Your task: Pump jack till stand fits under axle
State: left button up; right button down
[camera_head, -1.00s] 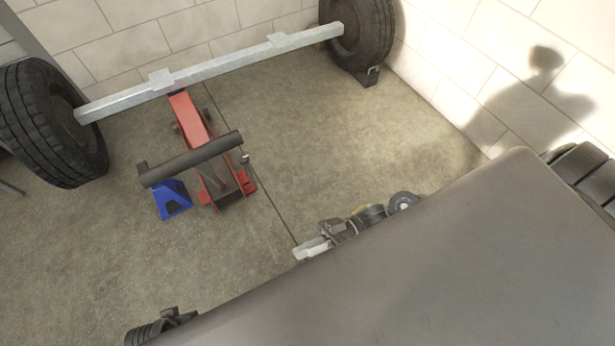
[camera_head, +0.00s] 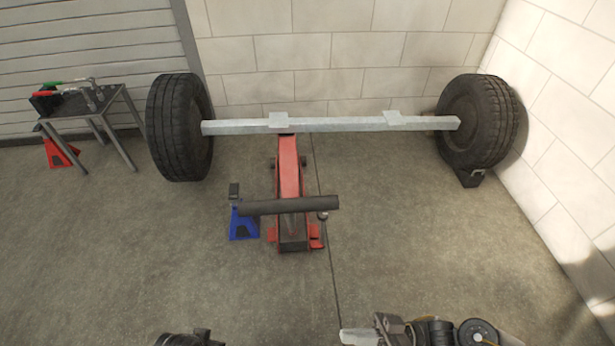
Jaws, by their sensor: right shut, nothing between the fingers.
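The red floor jack (camera_head: 289,172) stands on the floor with its far end under the grey axle beam (camera_head: 345,125), left of the beam's middle. A dark bar (camera_head: 288,205), seemingly the jack handle's grip, lies crosswise in view over its near end. The blue jack stand (camera_head: 243,226) is upright on the floor left of the jack, its top partly beside the bar and in front of the axle, not under it. My right gripper (camera_head: 357,336) is shut and empty at the bottom edge, well short of the jack. Part of my left arm (camera_head: 188,339) shows at the bottom; its fingers are not clear.
Black tyres sit at the axle's left end (camera_head: 180,128) and right end (camera_head: 480,122). A wheel chock (camera_head: 469,178) is at the right tyre. A small table (camera_head: 75,105) with tools stands at left, a red stand (camera_head: 62,153) by it. The floor before the jack is clear.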

pick_arm(q)
jog(key=c, duration=0.4)
grip_shut()
pick_arm(e)
jog(key=w+d+f+m+t+h, duration=0.1)
jog(key=w+f+m+t+h, duration=0.2)
jog(key=w+f+t+h, duration=0.65)
jog(key=s+d+f+m+g+h, duration=0.2)
jog(key=s+d+g+h, duration=0.1)
jog(key=s+d+h, duration=0.1)
jog(key=s+d+f+m+g+h, duration=0.2)
jog(key=d+h, duration=0.4)
jog(key=d, duration=0.3)
jog(key=shift+s+f+m+g, duration=0.3)
jog(key=shift+s+f+g, duration=0.5)
jog(key=shift+s+g, duration=0.4)
